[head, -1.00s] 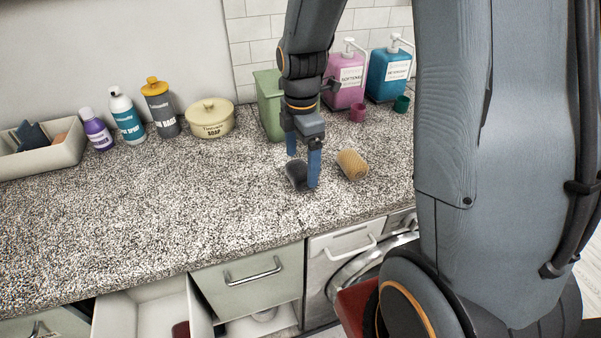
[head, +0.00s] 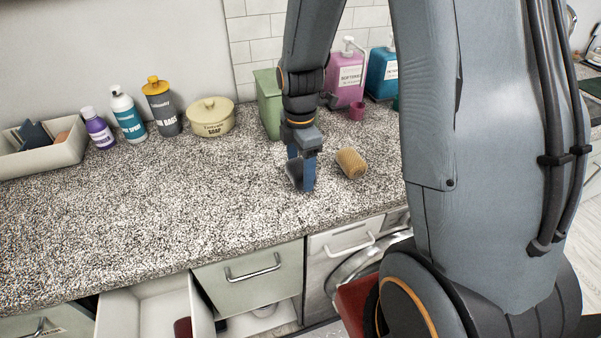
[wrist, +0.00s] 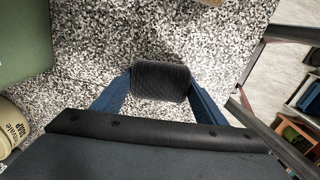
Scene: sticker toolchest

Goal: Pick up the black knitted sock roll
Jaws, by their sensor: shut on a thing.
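The black knitted sock roll (wrist: 161,81) lies between the two blue fingers of my gripper (wrist: 160,92) in the wrist view. The fingers touch its two ends. In the head view my gripper (head: 302,178) points down at the speckled counter, shut on the dark sock roll (head: 293,174), which is partly hidden by a finger. The roll is at or very near the counter surface; I cannot tell whether it is lifted.
A tan knitted roll (head: 351,162) lies just right of my gripper. Behind stand a green bin (head: 268,103), a pink softener bottle (head: 346,80) and a soap pot (head: 211,117). An open drawer (head: 150,309) is below the front edge.

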